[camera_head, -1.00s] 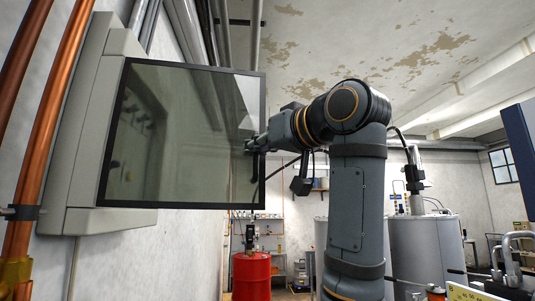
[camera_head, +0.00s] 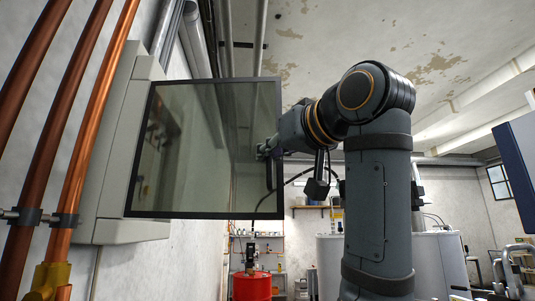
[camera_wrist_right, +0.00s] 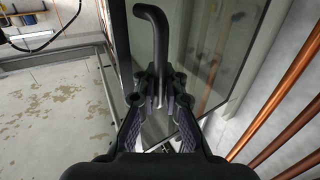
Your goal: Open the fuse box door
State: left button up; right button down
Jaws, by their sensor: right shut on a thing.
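The grey fuse box (camera_head: 110,150) is on the wall at the left of the head view. Its door (camera_head: 200,150), a glass pane in a black frame, stands out from the box into the room, broad side towards me. The black handle (camera_head: 269,176) is near the door's right edge. My right gripper (camera_head: 266,150) is at that handle. In the right wrist view, the right gripper's fingers (camera_wrist_right: 158,90) are closed around the bent black handle (camera_wrist_right: 152,25), with the glass door (camera_wrist_right: 190,45) right behind it. The box's inside is not clearly visible. My left gripper is out of view.
Copper pipes (camera_head: 82,130) run up the wall left of the box. A red drum (camera_head: 252,287) stands on the floor beyond the door. A large grey tank (camera_head: 450,255) is behind my right arm. A blue panel (camera_head: 520,160) is at the right edge.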

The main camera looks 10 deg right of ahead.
jog(key=c, duration=1.4)
grip_release()
jog(key=shift+s+d, duration=0.1)
jog(key=shift+d, duration=0.15)
jog(key=shift+c, duration=0.2)
jog(key=v, duration=0.7)
jog(key=shift+s, duration=0.25)
jog(key=shift+w, duration=0.1)
jog(key=shift+d, duration=0.1)
